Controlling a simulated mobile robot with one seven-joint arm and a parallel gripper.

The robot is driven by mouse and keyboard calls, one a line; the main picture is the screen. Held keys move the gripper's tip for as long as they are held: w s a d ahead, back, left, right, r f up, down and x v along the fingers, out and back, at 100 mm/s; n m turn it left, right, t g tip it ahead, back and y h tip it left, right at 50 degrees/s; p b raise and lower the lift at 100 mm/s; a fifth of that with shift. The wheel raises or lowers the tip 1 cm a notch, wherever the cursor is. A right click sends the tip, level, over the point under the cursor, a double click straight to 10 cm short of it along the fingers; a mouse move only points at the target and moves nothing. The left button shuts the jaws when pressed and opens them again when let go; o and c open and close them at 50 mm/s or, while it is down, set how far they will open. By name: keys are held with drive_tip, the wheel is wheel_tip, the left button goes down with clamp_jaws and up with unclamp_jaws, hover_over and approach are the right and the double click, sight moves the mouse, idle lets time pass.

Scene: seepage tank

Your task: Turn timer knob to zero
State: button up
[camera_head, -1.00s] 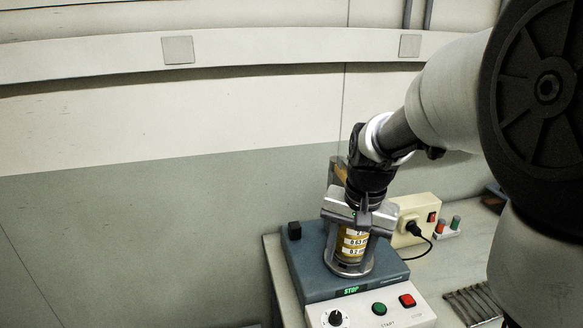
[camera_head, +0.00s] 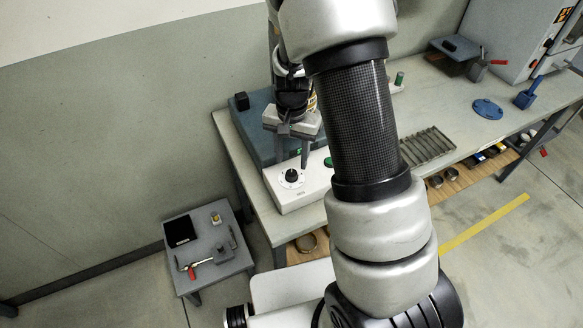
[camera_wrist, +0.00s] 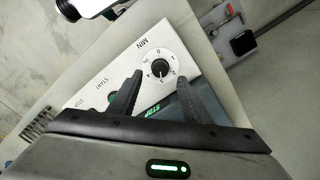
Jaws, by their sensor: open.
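The timer knob (camera_head: 291,175) is a black knob on a round white dial at the left end of the machine's white front panel (camera_head: 312,180). In the wrist view the knob (camera_wrist: 160,67) shows with numbers around it and "MIN" beside it; I cannot read its setting surely. My gripper (camera_head: 291,160) points down over the panel. In the wrist view my gripper (camera_wrist: 160,77) is open and empty, its two dark fingers on either side of the knob's line of sight. I cannot tell how high the fingertips are above the dial.
A green start button (camera_head: 328,162) is right of the knob, partly behind my arm. The workbench (camera_head: 472,128) holds a slotted rack (camera_head: 427,147). A low grey table (camera_head: 215,270) stands at front left.

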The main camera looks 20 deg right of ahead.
sight(291, 172)
drive_tip(key=shift+f, duration=2.75)
drive_tip(key=c, duration=1)
drive_tip(key=shift+n+b, duration=0.3)
drive_tip(key=shift+n, duration=0.1)
drive_tip(key=shift+c, duration=0.2)
drive_tip(key=n+b, duration=0.2)
drive_tip(key=n, duration=0.2)
drive_tip(key=shift+w+f+n+b, duration=0.1)
drive_tip(key=shift+n+b, duration=0.3)
drive_tip(key=n+b, duration=0.2)
drive_tip(key=n, duration=1)
drive_tip(key=shift+r+n+p, duration=0.2)
drive_tip(key=shift+n+p, duration=0.1)
drive_tip(key=shift+p, duration=0.1)
drive_tip(key=n+p, duration=0.1)
drive_tip(key=n, duration=0.4)
drive_tip(key=shift+a+n+p, duration=0.1)
drive_tip(key=shift+n+p, duration=0.2)
drive_tip(key=shift+p, duration=0.1)
